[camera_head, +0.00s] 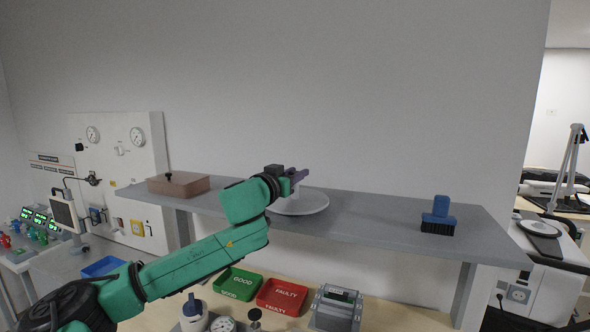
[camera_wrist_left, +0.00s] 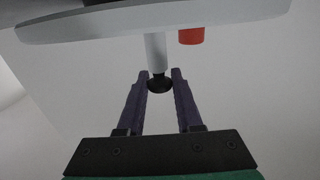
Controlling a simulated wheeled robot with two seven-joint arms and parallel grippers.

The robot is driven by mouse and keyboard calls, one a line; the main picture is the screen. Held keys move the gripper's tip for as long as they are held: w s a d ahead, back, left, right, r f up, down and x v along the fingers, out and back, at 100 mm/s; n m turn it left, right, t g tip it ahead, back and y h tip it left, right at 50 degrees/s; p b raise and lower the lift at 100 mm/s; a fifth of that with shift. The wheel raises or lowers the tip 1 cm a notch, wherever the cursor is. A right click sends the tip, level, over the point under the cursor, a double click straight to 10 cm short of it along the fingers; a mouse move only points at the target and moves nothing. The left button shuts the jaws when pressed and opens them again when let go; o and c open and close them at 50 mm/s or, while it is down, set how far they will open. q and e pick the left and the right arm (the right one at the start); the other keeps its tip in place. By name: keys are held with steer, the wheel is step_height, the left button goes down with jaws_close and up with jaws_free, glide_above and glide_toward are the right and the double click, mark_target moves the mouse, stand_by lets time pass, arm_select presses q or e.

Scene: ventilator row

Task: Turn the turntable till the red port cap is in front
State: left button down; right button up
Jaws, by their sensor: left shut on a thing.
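The turntable (camera_head: 303,208) is a pale round disc on the grey shelf, just below my left gripper (camera_head: 299,177). In the left wrist view the turntable (camera_wrist_left: 90,27) crosses the top, seen edge-on. A pale post (camera_wrist_left: 155,50) with a black knob (camera_wrist_left: 159,84) sticks out from it. The purple fingers of my left gripper (camera_wrist_left: 160,74) are shut on the knob, one on each side. The red port cap (camera_wrist_left: 191,36) sits on the turntable to the right of the post in that view. I cannot make out the cap in the head view. My right gripper is not in view.
The shelf (camera_head: 370,222) also holds a brown box (camera_head: 180,184) at left and a blue brush (camera_head: 438,217) at right. Below are a green GOOD tray (camera_head: 238,283) and a red FAULTY tray (camera_head: 281,296). The shelf between turntable and brush is clear.

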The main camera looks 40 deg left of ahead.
arm_select(q)
steer(key=shift+r+n+g+y+p, duration=0.25)
steer(key=shift+n+g+y+p, duration=0.25)
steer(key=shift+n+y+p, duration=0.8)
steer(key=shift+n+g+y, duration=0.4)
steer(key=shift+y, duration=0.8)
steer(key=shift+f, duration=0.1)
steer(key=shift+n+g+y+p, duration=0.35)
steer(key=shift+n+g+y, duration=0.25)
steer(key=shift+n+y, duration=0.25)
steer(key=c, duration=0.6)
jaws_free()
steer(key=shift+f, duration=0.1)
steer(key=shift+s+f, duration=0.1)
